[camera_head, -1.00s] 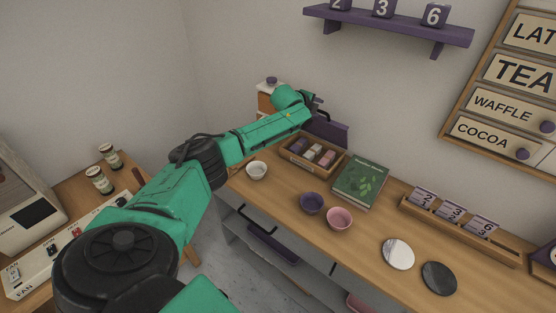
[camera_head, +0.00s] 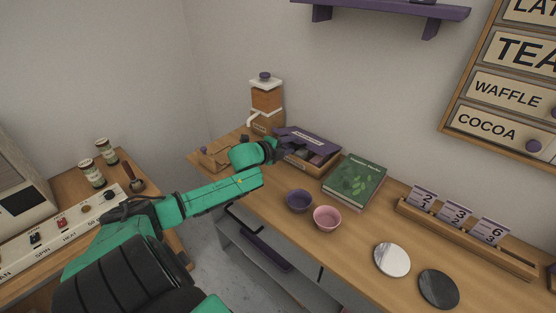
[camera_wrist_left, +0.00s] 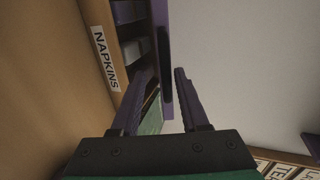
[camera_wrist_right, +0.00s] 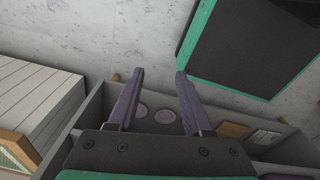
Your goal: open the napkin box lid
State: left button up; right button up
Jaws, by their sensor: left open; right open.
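The napkin box (camera_head: 298,167) is a wooden box at the back of the counter, with its purple lid (camera_head: 312,138) raised and slanting over it. Its contents show below the lid. In the left wrist view the NAPKINS label (camera_wrist_left: 106,58) is on the box's front, and the lid (camera_wrist_left: 162,50) shows as a purple strip ahead. My left gripper (camera_head: 282,151) is at the box's left end beside the lid; its fingers (camera_wrist_left: 165,72) are open. Whether they touch the lid is not clear. My right gripper (camera_wrist_right: 155,72) is open and empty, away from the box.
A green book (camera_head: 354,182) lies right of the box. A purple bowl (camera_head: 299,200) and a pink bowl (camera_head: 327,218) stand in front. A wooden dispenser (camera_head: 267,97) stands behind. Under the right gripper is a grey-walled compartment (camera_wrist_right: 97,107) holding pale discs.

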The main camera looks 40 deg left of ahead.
pick_arm(q)
jog(key=shift+t, duration=0.6)
jog(key=f+b, duration=0.2)
jog(key=a+f+b, duration=0.1)
jog(key=f+b, duration=0.1)
jog(key=f, duration=0.1)
jog(key=f+b, duration=0.2)
jog(key=shift+s+a+f, duration=0.2)
jog(key=shift+s+f, duration=0.1)
jog(key=shift+s, duration=0.05)
jog(key=v, duration=0.4)
jog(key=r+v, duration=0.1)
jog(key=shift+s+d+r, duration=0.2)
jog(key=shift+d, duration=0.1)
jog(key=shift+s+r, duration=0.1)
jog(key=shift+s, duration=0.35)
jog(key=shift+w, duration=0.1)
pick_arm(e)
notch_tip(320, 180, down, 7)
jog(key=a, duration=0.2)
jog(key=shift+f, duration=0.1)
jog(key=shift+s, duration=0.1)
